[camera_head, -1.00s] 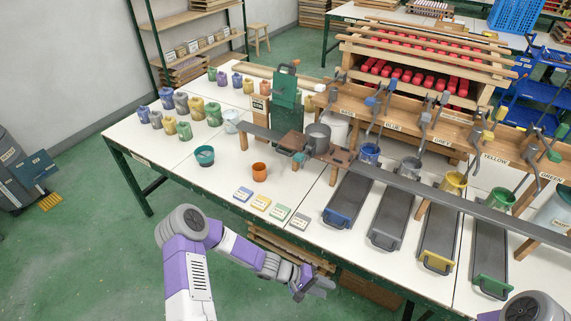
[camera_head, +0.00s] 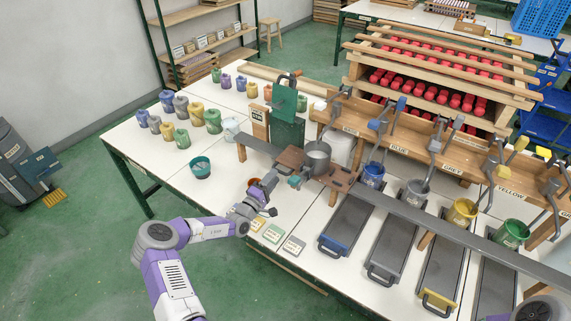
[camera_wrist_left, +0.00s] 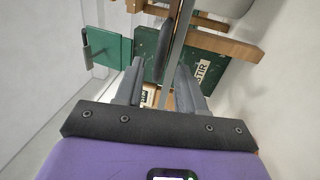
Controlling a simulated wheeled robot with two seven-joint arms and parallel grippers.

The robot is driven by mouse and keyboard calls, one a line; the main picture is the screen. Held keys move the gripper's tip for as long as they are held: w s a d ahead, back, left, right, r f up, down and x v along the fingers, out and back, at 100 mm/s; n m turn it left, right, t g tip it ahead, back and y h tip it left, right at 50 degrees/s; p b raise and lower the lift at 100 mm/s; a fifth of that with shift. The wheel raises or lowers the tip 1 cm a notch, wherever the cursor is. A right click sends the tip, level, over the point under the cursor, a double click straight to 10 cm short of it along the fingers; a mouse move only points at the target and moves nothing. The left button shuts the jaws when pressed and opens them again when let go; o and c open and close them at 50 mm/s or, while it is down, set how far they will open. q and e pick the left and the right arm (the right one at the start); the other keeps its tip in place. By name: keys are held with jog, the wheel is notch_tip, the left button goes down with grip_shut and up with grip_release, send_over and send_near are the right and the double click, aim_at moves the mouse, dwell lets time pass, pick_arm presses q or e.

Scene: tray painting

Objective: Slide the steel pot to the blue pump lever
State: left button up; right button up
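The steel pot (camera_head: 317,157) stands upright on a brown wooden carriage (camera_head: 341,179) on the long grey rail, in the middle of the head view. A small teal part (camera_head: 295,181) shows at the carriage's near left. The blue pump lever (camera_head: 378,125), with a blue handle top, stands to the pot's right, behind the blue paint pot. My left gripper (camera_head: 268,186) is over the table, left of and nearer than the steel pot, apart from it. In the left wrist view its fingers (camera_wrist_left: 158,90) are apart with nothing clearly held. My right gripper is out of view.
The grey rail (camera_head: 440,220) runs right past the blue (camera_head: 372,174), grey, yellow and green paint pots. Dark trays (camera_head: 349,228) lie in front.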

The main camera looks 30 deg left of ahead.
pick_arm(q)
jog(key=shift+w+d+r+b, duration=0.15)
jog(key=shift+w+r+b, duration=0.1)
jog(key=shift+w, duration=0.7)
jog(key=shift+w+d+r+b, duration=0.1)
jog(key=shift+w+b, duration=0.1)
jog(key=shift+w, duration=0.8)
jog(key=shift+w+d+r+b, duration=0.15)
jog(key=shift+w+r+b, duration=0.1)
jog(key=shift+w, duration=0.7)
grip_shut()
